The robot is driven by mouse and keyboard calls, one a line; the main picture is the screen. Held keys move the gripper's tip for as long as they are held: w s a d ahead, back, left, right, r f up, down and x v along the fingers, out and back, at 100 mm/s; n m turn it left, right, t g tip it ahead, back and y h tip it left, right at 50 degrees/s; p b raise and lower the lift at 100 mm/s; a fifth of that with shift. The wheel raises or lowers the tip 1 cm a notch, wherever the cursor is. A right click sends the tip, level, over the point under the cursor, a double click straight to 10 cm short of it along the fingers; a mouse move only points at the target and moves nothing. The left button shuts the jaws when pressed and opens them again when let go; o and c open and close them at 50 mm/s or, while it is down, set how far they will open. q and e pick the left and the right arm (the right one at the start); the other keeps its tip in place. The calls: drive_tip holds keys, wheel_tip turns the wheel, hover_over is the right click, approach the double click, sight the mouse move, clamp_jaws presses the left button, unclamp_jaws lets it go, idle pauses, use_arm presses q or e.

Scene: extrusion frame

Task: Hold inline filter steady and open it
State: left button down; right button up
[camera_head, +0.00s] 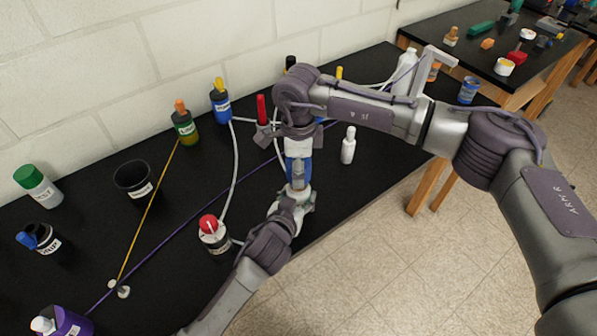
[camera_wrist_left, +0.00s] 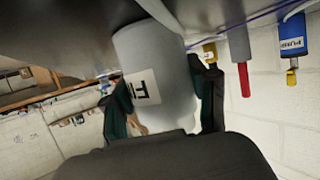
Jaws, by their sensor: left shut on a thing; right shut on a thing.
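The inline filter (camera_head: 298,149) stands near the middle of the black bench, with a white upper part and blue below it in the head view. In the left wrist view, the filter (camera_wrist_left: 157,62) is a pale cylinder with a partly readable label. My left gripper (camera_head: 298,186) comes from the front and is shut on the filter's lower part. Its two dark fingers sit on either side of the cylinder in the left wrist view (camera_wrist_left: 165,105). My right gripper (camera_head: 297,137) reaches down from above and is shut on the filter's top, which it partly hides.
A red-topped container (camera_head: 213,235) stands left of my left wrist. A small white bottle (camera_head: 348,146) stands right of the filter. A pale hose (camera_head: 235,175), a purple line (camera_head: 185,231) and a yellow line (camera_head: 151,215) cross the bench. A black cup (camera_head: 133,180) stands further left.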

use_arm(q)
drive_tip(key=shift+s+f, duration=0.1)
drive_tip(key=shift+f, duration=0.05)
use_arm(e)
wheel_tip(320, 180, up, 2)
drive_tip(key=shift+r, duration=0.1)
use_arm(q)
drive_tip(key=shift+c, duration=1.2)
unclamp_jaws()
